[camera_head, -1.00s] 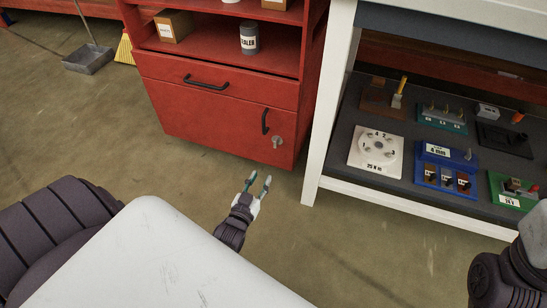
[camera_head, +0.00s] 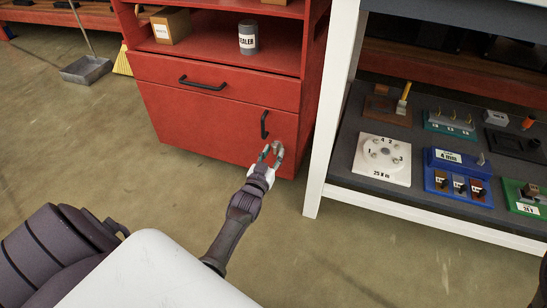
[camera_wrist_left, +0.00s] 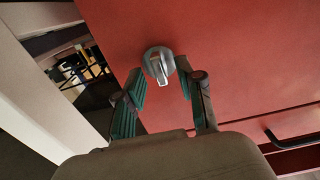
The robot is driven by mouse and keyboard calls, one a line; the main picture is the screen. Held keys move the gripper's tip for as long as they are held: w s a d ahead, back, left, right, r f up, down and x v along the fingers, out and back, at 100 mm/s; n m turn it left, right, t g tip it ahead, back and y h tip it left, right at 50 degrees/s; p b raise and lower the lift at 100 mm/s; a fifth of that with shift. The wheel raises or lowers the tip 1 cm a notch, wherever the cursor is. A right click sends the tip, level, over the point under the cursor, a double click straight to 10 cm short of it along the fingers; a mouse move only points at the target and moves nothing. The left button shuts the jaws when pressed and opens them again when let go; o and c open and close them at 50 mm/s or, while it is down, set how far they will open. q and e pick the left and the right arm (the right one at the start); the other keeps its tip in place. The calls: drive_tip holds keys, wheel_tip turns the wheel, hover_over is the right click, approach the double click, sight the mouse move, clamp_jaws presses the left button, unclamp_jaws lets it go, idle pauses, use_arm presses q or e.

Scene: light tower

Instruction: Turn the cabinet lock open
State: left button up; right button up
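The red cabinet (camera_head: 190,125) stands ahead, its lower door shut, with a black vertical handle (camera_head: 264,125). The lock, a round metal knob with a raised grip (camera_wrist_left: 158,66), sits low on the door near its edge; in the head view it is partly hidden by my gripper. My left gripper (camera_head: 270,153) is at the lock. In the left wrist view its two green-padded fingers (camera_wrist_left: 160,98) are apart, one to each side of the knob and just short of it, with nothing held between them. My right gripper is not in view.
A white-framed workbench (camera_head: 320,130) stands close to the right of the cabinet, with several fixtures on its dark shelf, such as a white dial plate (camera_head: 383,158). A dustpan (camera_head: 86,70) lies at the far left. The floor in front of the cabinet is clear.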

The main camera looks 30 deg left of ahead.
use_arm(q)
drive_tip(key=shift+w+a, duration=0.1)
drive_tip(key=shift+w, duration=0.25)
clamp_jaws()
